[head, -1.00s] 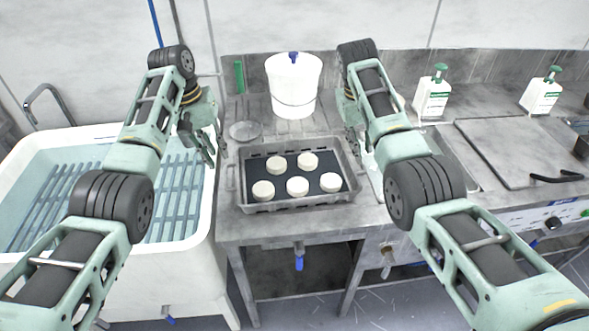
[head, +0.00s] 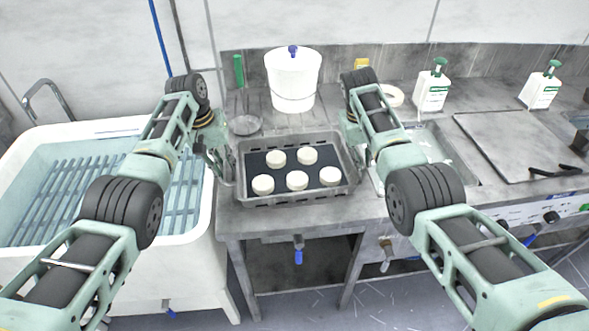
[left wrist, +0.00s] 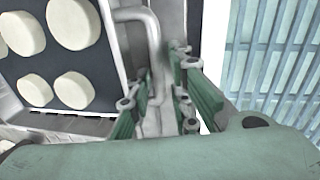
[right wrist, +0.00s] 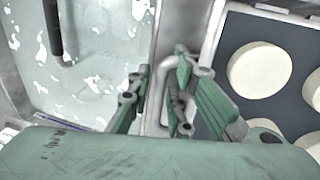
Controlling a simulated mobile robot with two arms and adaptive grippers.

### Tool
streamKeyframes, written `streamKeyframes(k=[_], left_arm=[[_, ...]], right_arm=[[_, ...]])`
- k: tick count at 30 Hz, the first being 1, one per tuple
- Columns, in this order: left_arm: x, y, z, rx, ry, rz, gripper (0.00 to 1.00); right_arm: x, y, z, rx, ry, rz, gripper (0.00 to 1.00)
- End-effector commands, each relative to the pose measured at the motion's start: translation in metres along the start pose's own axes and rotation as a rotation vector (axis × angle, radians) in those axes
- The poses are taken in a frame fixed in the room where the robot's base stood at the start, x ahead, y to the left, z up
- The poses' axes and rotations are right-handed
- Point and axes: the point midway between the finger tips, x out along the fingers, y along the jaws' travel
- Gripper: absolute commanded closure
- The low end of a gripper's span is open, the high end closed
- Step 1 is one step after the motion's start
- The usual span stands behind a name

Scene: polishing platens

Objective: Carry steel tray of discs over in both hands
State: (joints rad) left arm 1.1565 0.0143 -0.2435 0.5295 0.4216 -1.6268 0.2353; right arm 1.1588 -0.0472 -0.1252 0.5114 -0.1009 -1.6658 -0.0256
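The grey steel tray (head: 290,199) sits on the bench, with several cream discs (head: 297,180) on its dark liner. My left gripper (head: 222,165) is at the tray's left end. In the left wrist view, its fingers (left wrist: 165,100) are apart on either side of the tray's bent handle (left wrist: 154,50). My right gripper (head: 352,145) is at the tray's right end, partly hidden by its arm. In the right wrist view, its fingers (right wrist: 168,100) are apart with the other handle (right wrist: 188,64) between them. Contact with the handles cannot be told.
A white lidded bucket (head: 293,85) stands behind the tray, with a round metal ladle (head: 245,125) at its left. A white tub (head: 110,262) with a blue rack is at left. A wet sink basin (head: 430,145), two green-topped bottles (head: 433,90) and a flat plate (head: 520,140) are at right.

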Motion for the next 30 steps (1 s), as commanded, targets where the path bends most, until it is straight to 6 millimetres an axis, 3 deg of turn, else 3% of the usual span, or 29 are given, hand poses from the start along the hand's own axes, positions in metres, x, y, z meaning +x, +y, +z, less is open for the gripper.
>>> streamKeyframes(k=[5, 12, 30], left_arm=[[0.0000, 0.0000, 0.0001, 0.000, 0.000, 0.000, 0.81], [-0.0002, -0.0001, 0.0000, 0.000, 0.000, 0.000, 1.00], [-0.0006, -0.0002, -0.0002, -0.001, 0.000, 0.000, 1.00]], right_arm=[[-0.0001, 0.0002, -0.0001, 0.000, 0.000, 0.000, 0.81], [-0.0004, 0.0002, -0.0002, 0.000, 0.001, 0.000, 1.00], [-0.0008, 0.0004, -0.0004, 0.001, 0.001, 0.001, 1.00]])
